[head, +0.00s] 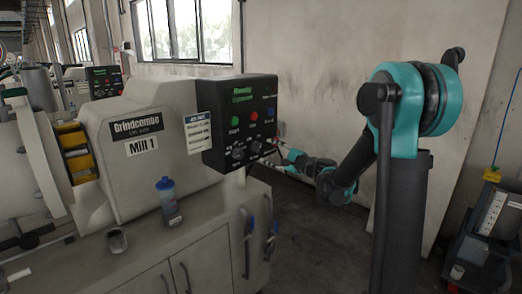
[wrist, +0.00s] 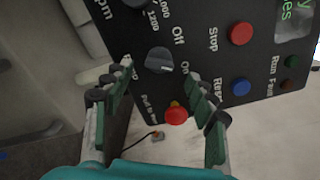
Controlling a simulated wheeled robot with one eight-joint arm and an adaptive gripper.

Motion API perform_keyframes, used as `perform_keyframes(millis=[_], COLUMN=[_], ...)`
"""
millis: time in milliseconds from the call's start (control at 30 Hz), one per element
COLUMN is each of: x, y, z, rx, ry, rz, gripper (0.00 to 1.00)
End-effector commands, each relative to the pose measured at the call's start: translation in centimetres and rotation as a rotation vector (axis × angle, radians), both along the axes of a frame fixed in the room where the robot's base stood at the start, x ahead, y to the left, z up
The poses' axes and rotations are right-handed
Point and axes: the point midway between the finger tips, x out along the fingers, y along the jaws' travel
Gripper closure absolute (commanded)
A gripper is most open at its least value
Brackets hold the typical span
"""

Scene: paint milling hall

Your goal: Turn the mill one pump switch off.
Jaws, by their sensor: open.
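The black control box (head: 240,125) stands on the Mill 1 housing in the head view, with coloured buttons above and two dark knobs below. In the wrist view the black rotary switch (wrist: 159,60) sits on the panel (wrist: 205,60) beside the words Off and On. Its pale pointer mark appears turned towards On. The label below it is partly hidden by a finger. My gripper (wrist: 160,75) is open, its two green-padded fingers on either side of the switch, with no clear contact. In the head view my gripper (head: 280,154) is at the box's right side, partly hidden.
A red mushroom button (wrist: 176,113) lies between my fingers, close to the switch. A red stop button (wrist: 241,33) and a blue reset button (wrist: 242,87) are on the panel. A cart (head: 490,240) stands at right.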

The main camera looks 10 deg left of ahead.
Motion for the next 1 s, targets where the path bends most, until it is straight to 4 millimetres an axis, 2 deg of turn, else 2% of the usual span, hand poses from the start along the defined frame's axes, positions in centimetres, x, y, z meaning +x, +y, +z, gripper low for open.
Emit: perform_keyframes(millis=[100,300,700,1000], x=[1.3,2.7,3.0,3.0], y=[1.8,3.4,3.9,3.9], z=[0.0,0.0,0.0,0.0], rx=[0.000,0.000,0.000,0.000], ry=[0.000,0.000,0.000,0.000], rz=[0.002,0.000,0.000,0.000], gripper=[0.43,0.43,0.43,0.80])
